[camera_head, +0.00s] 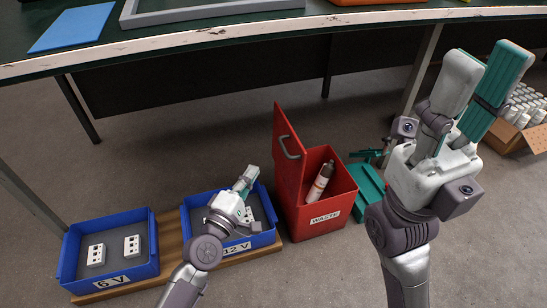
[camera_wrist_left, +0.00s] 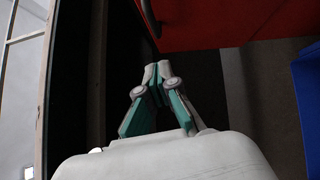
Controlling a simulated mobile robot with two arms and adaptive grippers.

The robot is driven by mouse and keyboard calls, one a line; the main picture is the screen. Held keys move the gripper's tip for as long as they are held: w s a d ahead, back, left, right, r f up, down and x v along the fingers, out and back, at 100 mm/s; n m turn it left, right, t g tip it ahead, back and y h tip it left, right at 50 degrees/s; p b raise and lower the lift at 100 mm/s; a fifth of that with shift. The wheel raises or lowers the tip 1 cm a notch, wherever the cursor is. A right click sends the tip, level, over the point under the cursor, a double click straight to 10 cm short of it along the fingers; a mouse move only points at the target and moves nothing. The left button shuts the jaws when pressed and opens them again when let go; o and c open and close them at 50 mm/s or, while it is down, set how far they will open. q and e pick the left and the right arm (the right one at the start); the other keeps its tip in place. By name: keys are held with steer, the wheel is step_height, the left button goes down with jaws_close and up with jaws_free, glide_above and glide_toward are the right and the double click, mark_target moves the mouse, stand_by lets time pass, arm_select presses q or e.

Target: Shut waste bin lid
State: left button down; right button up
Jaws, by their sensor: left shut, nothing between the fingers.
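The red waste bin (camera_head: 322,217) stands on the floor with a white WASTE label on its front. Its red lid (camera_head: 285,150) stands open, raised at the bin's left side, with a grey handle (camera_head: 291,147) on it. A white bottle with a dark cap (camera_head: 321,182) leans inside. My left gripper (camera_head: 250,173) is shut and empty, left of the lid and over the 12 V tray. In the left wrist view its closed fingertips (camera_wrist_left: 158,68) are near a red surface (camera_wrist_left: 205,22), with no clear contact. My right gripper (camera_head: 490,55) is raised at the right, fingers apart and empty.
Blue trays marked 6 V (camera_head: 111,282) and 12 V (camera_head: 236,247) sit on a wooden board, holding white pieces. A teal object (camera_head: 367,190) is right of the bin. A cardboard box (camera_head: 536,138) of white items is far right. The workbench edge (camera_head: 215,33) crosses above.

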arm_select(q)
steer(key=w+d+b, duration=0.1)
steer(key=w+d, duration=0.4)
steer(key=shift+w+d+r, duration=0.15)
steer(key=shift+d+r, duration=0.15)
steer(key=shift+r, duration=0.15)
steer(key=shift+r, duration=0.1)
